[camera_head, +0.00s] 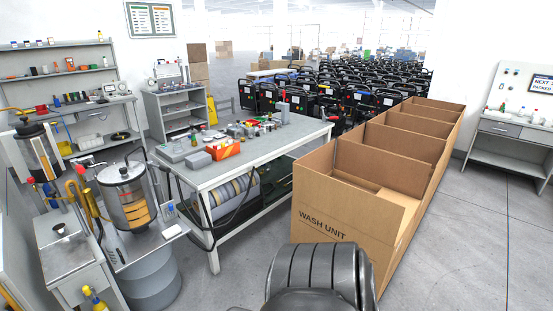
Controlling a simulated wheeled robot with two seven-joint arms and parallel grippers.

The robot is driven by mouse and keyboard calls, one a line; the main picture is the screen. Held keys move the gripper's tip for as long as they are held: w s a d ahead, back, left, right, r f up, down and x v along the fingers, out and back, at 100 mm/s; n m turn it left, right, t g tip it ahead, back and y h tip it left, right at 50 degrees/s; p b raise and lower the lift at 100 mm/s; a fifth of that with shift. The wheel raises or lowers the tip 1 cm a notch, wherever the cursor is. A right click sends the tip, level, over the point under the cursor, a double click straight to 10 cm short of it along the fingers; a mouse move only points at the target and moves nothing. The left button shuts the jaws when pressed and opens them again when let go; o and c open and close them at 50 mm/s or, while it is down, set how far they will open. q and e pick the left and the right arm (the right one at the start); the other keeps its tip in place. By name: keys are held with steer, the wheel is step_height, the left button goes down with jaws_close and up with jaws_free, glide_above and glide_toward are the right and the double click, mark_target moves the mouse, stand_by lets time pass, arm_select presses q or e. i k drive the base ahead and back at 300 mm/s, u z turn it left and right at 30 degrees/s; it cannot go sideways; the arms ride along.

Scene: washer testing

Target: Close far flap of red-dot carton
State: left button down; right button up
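A row of open brown cardboard cartons stands to the right of the middle. The nearest carton (325,228) has "WASH UNIT" printed on its near face, and its top is open. A raised cardboard panel (375,165) stands at its far side; I cannot tell whether it belongs to this carton or the one behind. More raised panels (405,140) stand behind it along the row. I see no red dot on any carton face in view. The carton bottoms are mostly hidden. Neither of my grippers shows in the head view.
A grey workbench (265,150) with a red-orange bin (222,149) and small parts stands left of the cartons. Many black machines (330,95) fill the floor behind. A side table (515,130) stands at right. Floor right of the cartons (460,240) is clear.

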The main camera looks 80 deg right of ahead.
mark_target(320, 160)
steer(key=i, duration=0.1)
steer(key=z, duration=2.75)
steer(key=i, duration=2.6)
steer(key=z, duration=0.05)
